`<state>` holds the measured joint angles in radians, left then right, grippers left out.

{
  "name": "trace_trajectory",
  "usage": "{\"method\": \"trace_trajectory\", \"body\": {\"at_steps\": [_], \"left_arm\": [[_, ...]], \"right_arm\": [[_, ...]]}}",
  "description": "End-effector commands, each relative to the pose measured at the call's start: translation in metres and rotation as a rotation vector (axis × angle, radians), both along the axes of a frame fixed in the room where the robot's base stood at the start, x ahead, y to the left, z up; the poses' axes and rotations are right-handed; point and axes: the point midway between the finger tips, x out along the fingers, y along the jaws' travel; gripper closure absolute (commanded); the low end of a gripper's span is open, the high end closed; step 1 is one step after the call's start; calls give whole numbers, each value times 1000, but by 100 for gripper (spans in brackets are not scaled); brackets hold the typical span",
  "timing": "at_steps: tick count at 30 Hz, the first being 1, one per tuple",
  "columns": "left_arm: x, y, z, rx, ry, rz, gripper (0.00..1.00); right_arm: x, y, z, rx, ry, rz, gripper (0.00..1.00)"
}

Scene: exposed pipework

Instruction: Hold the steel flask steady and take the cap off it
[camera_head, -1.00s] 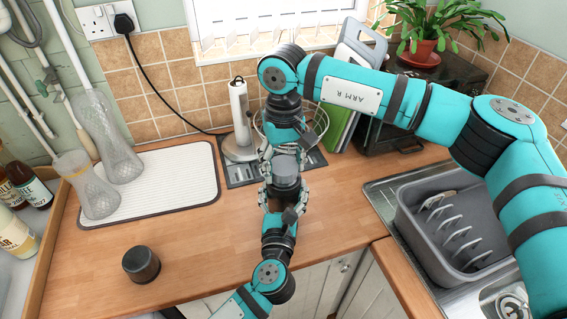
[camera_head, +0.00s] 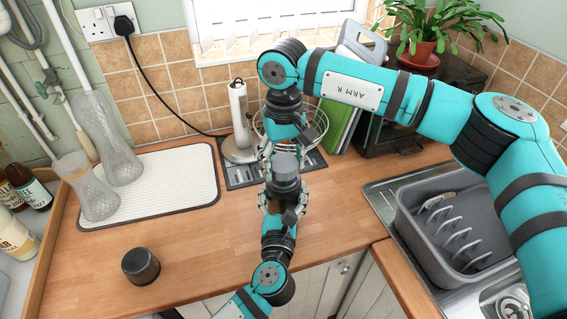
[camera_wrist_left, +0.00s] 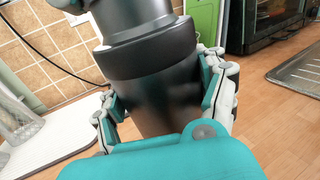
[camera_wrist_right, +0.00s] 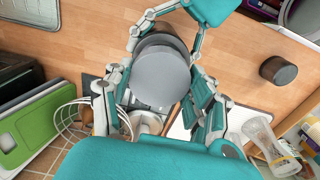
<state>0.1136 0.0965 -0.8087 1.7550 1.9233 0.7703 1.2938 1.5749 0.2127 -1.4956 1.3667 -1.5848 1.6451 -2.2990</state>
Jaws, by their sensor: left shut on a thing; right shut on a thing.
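The dark steel flask (camera_wrist_left: 165,105) is upright between my two grippers, above the worktop in the head view (camera_head: 287,186). My left gripper (camera_head: 283,203) is shut around its body, with a finger on each side in the left wrist view (camera_wrist_left: 168,95). The cap (camera_wrist_right: 160,78) shows as a round grey top in the right wrist view. My right gripper (camera_head: 285,157) is shut on the cap, coming from the far side in the head view; its fingers flank the cap in the right wrist view (camera_wrist_right: 163,85). I cannot tell whether cap and flask are apart.
A dark round pot (camera_head: 141,266) stands on the wooden worktop (camera_head: 205,245) at the front left. A paper towel holder (camera_head: 240,120) and wire basket (camera_head: 312,122) stand close behind the grippers. A white draining mat (camera_head: 175,180) is left; a grey dish rack (camera_head: 450,235) is right.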

Motion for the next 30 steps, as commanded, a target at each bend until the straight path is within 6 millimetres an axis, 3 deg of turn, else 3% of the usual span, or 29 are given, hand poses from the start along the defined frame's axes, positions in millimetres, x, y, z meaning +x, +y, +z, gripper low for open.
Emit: {"method": "trace_trajectory", "body": {"at_steps": [20, 30], "left_arm": [[0, 0, 0, 0, 0, 0, 100], [0, 0, 0, 0, -1, 0, 100]], "right_arm": [[0, 0, 12, 1, -1, 0, 82], [0, 1, 48, 1, -2, 1, 82]]}}
